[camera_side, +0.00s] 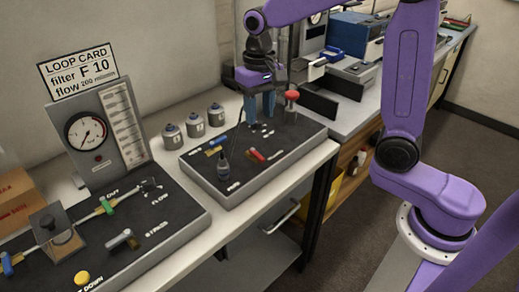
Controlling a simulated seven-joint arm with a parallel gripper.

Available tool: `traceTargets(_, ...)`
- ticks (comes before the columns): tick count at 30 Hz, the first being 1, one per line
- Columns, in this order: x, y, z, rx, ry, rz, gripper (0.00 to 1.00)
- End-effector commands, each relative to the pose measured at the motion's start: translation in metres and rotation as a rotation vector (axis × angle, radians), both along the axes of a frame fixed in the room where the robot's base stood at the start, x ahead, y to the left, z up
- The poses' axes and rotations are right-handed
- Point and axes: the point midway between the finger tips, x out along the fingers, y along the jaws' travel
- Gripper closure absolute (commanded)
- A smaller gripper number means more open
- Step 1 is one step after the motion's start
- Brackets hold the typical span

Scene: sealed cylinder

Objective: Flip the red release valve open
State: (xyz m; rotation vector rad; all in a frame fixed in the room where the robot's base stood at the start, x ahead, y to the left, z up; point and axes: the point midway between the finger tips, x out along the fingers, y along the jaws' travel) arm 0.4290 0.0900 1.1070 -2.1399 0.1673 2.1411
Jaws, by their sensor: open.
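A short red lever (256,154) lies on the dark top of the grey-edged panel (228,200) in the middle. A red round knob (292,95) stands on a post at the panel's back right. The labels are too small to tell which one is the release valve. My gripper (259,116) points down over the back of the panel, left of the red knob and above and behind the red lever. Its blue fingers are apart, with nothing seen between them. Its height above the panel is hard to judge.
On the same panel are a blue lever (217,141) and a dark bottle-shaped part (223,166). Several small canisters (195,125) stand behind it. A gauge board (94,137) with a card (78,70) stands left. Bench equipment (345,75) is close behind my gripper.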

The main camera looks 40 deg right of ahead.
Motion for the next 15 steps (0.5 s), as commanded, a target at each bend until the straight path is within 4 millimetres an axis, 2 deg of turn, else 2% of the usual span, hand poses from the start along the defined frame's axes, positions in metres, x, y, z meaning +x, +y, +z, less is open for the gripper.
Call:
traceTargets(3,-0.001,0.000,-0.024,-0.002,0.006,0.000,0.58)
traceTargets(15,-0.001,-0.001,-0.095,-0.001,0.004,0.000,0.58)
